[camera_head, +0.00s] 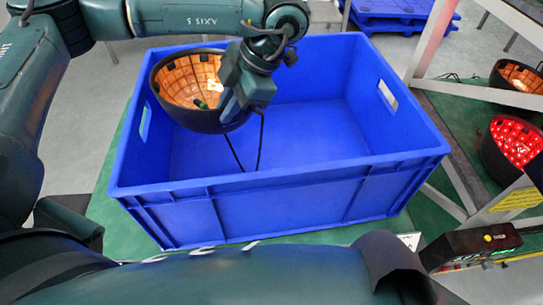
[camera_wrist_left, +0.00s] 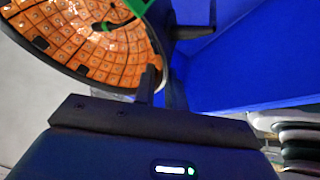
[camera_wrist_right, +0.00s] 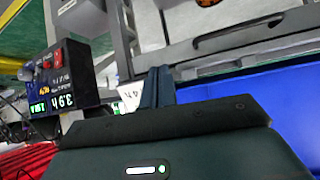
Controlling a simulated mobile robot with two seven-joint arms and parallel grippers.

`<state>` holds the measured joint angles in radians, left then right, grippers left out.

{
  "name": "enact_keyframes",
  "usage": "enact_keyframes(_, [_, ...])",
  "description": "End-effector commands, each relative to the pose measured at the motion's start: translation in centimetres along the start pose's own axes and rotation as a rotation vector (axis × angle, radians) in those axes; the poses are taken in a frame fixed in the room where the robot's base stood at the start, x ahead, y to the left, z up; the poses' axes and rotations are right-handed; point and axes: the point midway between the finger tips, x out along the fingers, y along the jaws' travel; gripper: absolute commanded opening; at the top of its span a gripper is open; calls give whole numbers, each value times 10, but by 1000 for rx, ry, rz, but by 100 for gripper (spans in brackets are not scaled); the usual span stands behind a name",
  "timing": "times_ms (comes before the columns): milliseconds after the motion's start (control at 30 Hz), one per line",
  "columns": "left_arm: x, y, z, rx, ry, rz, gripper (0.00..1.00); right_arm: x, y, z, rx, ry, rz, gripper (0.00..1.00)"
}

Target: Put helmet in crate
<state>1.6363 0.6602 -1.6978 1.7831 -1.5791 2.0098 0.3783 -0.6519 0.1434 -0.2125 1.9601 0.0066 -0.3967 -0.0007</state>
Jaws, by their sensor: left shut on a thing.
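The helmet (camera_head: 205,119) is a dark shell with an orange-lit, tiled inside, held tilted with its opening facing up. It hangs over the left part of the blue crate (camera_head: 290,205), near the crate's back left. My left gripper (camera_head: 243,98) is shut on the helmet's right rim. In the left wrist view the helmet (camera_wrist_left: 95,45) fills the upper left, with a finger at its rim. The crate floor under the helmet is partly hidden. My right gripper (camera_wrist_right: 157,88) shows in the right wrist view with its fingers together and nothing between them.
The crate stands on a green mat (camera_head: 112,215). At the right is a rack with a metal frame (camera_head: 428,45), holding an orange-lit helmet (camera_head: 520,77) and a red-lit helmet (camera_head: 515,140). A dark display box (camera_wrist_right: 66,78) is near my right gripper. A blue pallet (camera_head: 400,12) lies behind.

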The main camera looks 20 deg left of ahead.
Motion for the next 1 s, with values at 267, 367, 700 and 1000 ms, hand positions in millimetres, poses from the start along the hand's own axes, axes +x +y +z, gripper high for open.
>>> enact_keyframes(267, [42, -10, 23, -3, -2, 2, 0, 13, -6, 5, 2, 52, -19, 0])
enact_keyframes(367, [48, -12, 26, -3, -2, 2, 0, 13, -8, 4, 0, 58, -23, 0])
enact_keyframes(700, [91, -24, 49, -1, -1, 1, 0, 14, -9, 3, -3, 66, -28, 0])
enact_keyframes(1000, [123, -32, 66, -2, 1, 2, 0, 13, -10, 2, -4, 68, -29, 0])
